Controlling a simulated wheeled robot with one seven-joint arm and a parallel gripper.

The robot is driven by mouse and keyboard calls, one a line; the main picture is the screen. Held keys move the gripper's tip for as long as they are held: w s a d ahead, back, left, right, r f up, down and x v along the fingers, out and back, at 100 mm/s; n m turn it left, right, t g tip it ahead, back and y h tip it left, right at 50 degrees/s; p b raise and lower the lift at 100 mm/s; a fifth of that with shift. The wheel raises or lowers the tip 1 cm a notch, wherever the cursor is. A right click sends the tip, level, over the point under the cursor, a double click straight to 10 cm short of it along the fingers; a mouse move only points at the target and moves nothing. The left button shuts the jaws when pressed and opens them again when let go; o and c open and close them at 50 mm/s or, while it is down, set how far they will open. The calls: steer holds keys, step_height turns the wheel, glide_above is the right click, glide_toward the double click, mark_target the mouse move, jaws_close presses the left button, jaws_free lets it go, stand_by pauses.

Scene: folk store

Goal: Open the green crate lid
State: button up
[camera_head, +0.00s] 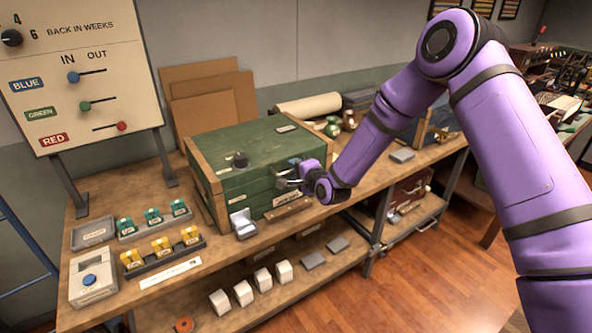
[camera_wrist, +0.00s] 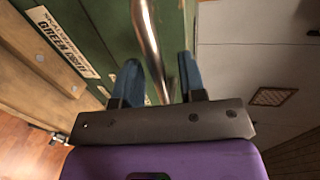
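The green crate (camera_head: 262,160) with wooden end boards stands on the wooden workbench. Its lid (camera_head: 250,142) is down, with a dark knob (camera_head: 239,160) near the front left. My gripper (camera_head: 288,174) is at the crate's front, right of the middle. In the wrist view, the two blue fingers of my gripper (camera_wrist: 157,68) stand apart, one on each side of a shiny metal bar handle (camera_wrist: 148,35). Gaps show beside the bar, so it does not look clamped. In the head view my gripper hides most of the handle.
Trays with green (camera_head: 153,215) and yellow (camera_head: 161,246) tagged items lie to the left. A signboard (camera_head: 82,75) stands at the back left. Cardboard sheets (camera_head: 205,95) lean behind the crate. Jars (camera_head: 331,127) stand right.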

steer(key=shift+w+a, duration=0.1)
jaws_close()
